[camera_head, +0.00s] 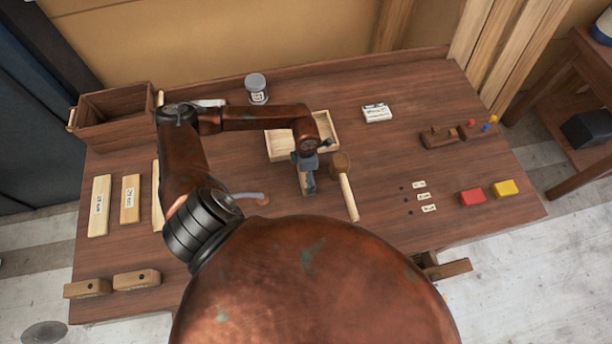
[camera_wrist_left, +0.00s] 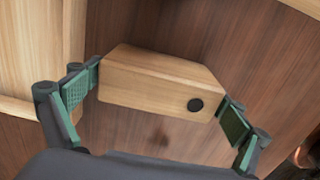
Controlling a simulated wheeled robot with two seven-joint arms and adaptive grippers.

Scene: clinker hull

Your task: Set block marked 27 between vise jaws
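My left gripper (camera_head: 306,185) points down over the middle of the bench, beside the mallet. In the left wrist view its green-padded fingers (camera_wrist_left: 160,100) are at both ends of a pale wooden block (camera_wrist_left: 150,82) with a dark round spot, closed on it. No number is readable on this block. Labelled pale wooden pieces (camera_head: 99,206) (camera_head: 130,199) lie at the bench's left; a third (camera_head: 156,195) is partly behind my arm. Two blocks with dark spots (camera_head: 88,288) (camera_head: 137,279) are at the front left. I cannot clearly identify the vise jaws. My right gripper is not in view.
A pale tray (camera_head: 281,146) is just behind the gripper, and a mallet (camera_head: 346,190) lies right of it. An open box (camera_head: 116,112) and jar (camera_head: 257,88) stand behind. Red (camera_head: 472,196) and yellow (camera_head: 505,188) blocks sit at right.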

